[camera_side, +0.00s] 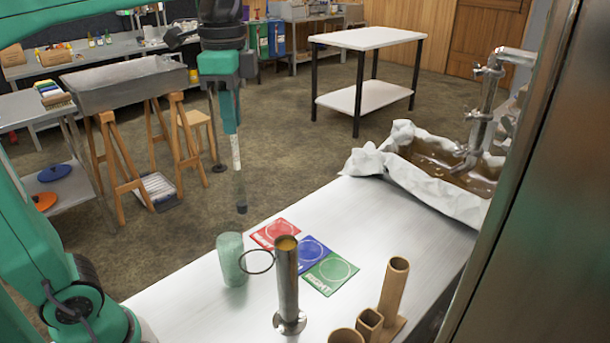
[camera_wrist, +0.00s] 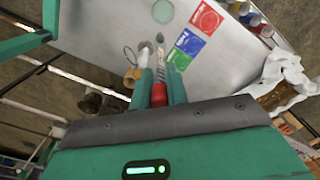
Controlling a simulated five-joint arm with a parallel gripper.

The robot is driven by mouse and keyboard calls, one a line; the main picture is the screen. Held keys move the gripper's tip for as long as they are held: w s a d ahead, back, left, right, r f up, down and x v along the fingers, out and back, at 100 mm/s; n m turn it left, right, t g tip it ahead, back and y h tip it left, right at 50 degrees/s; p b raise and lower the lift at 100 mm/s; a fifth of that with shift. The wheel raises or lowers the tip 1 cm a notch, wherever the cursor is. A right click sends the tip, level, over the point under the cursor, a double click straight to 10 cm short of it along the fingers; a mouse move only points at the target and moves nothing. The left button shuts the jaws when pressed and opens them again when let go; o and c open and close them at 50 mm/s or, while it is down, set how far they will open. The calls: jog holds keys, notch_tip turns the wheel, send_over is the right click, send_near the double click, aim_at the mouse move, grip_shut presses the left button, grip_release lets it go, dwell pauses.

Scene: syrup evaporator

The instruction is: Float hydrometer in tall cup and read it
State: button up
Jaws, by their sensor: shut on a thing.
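My gripper (camera_side: 229,115) points down and is shut on the hydrometer (camera_side: 236,155), which hangs nearly upright with a white scale and a dark lower bulb. Its lower tip is in the air, left of and above the tall cup in the side view. The tall metal cup (camera_side: 287,285) stands upright on the bench, with an amber top and a ring handle on its left. In the wrist view, my gripper (camera_wrist: 163,82) has a red piece between its fingers, and the hydrometer's scale (camera_wrist: 178,60) extends beyond them.
A greenish glass (camera_side: 232,260) stands left of the cup. Red (camera_side: 275,232), blue (camera_side: 313,256) and green (camera_side: 331,272) cards lie behind it. Brown holders (camera_side: 393,290) stand at the front right. A syrup pan (camera_side: 445,175) with crumpled white lining is at the back right.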

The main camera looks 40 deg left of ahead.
jog(key=d+r+m, duration=0.5)
jog(key=d+m, duration=0.1)
jog(key=d, duration=0.6)
jog(key=shift+r, duration=0.3)
jog(key=shift+f, duration=0.25)
notch_tip(320, 180, down, 18)
dwell(2.6)
jog(key=shift+w+f, duration=0.1)
jog(key=o, duration=0.9)
dwell(0.4)
